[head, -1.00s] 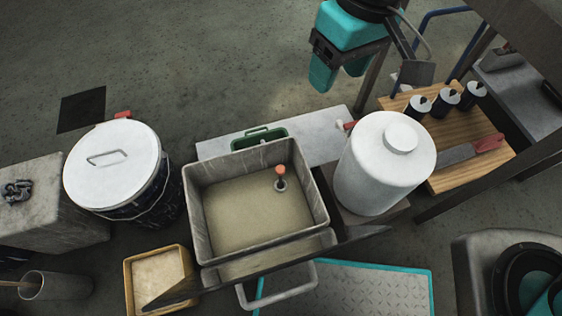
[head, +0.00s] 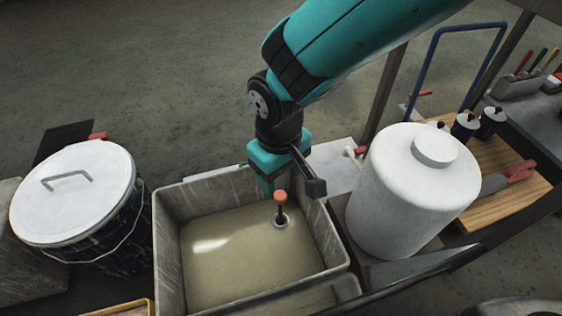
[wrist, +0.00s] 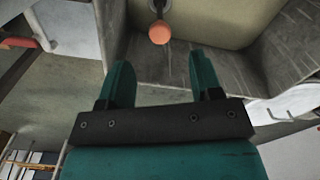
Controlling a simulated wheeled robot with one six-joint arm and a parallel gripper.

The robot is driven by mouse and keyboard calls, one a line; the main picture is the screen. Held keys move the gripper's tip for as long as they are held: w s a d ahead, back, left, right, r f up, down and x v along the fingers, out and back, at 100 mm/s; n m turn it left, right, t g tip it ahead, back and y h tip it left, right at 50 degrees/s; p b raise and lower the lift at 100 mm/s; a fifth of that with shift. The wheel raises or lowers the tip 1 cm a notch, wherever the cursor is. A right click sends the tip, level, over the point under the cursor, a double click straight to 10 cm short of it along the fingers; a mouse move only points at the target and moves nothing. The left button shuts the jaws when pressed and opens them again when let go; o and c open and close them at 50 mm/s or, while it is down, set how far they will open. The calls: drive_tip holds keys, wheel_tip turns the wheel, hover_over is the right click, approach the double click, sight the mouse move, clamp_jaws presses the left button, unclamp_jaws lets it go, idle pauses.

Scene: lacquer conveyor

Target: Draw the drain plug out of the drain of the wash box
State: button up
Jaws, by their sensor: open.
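The drain plug (head: 281,199) has an orange-red knob on a dark stem and stands upright in the round drain (head: 281,223) of the wash box (head: 166,240). The box is a grey, worn rectangular tub with a beige floor or murky liquid. My gripper (head: 276,188) is by the box's back wall, just behind the plug. In the wrist view, my gripper (wrist: 161,72) has its two teal fingers apart with nothing between them. The plug's knob (wrist: 160,33) shows beyond the fingertips, roughly in line with the gap. The drain is mostly out of that view.
A white tank (head: 405,200) with a red-handled tap (head: 361,150) stands close to the box's right. A lidded bucket (head: 75,195) stands at the left. A wooden board (head: 490,210) with black-topped jars lies further right.

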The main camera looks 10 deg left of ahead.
sight(280, 195)
wheel_tip(280, 195, down, 11)
drive_tip(key=b, duration=0.5)
drive_tip(key=shift+r, duration=0.15)
clamp_jaws()
drive_tip(key=shift+r+p, duration=2.65)
drive_tip(key=shift+p, duration=0.1)
drive_tip(key=shift+r+p, duration=1.45)
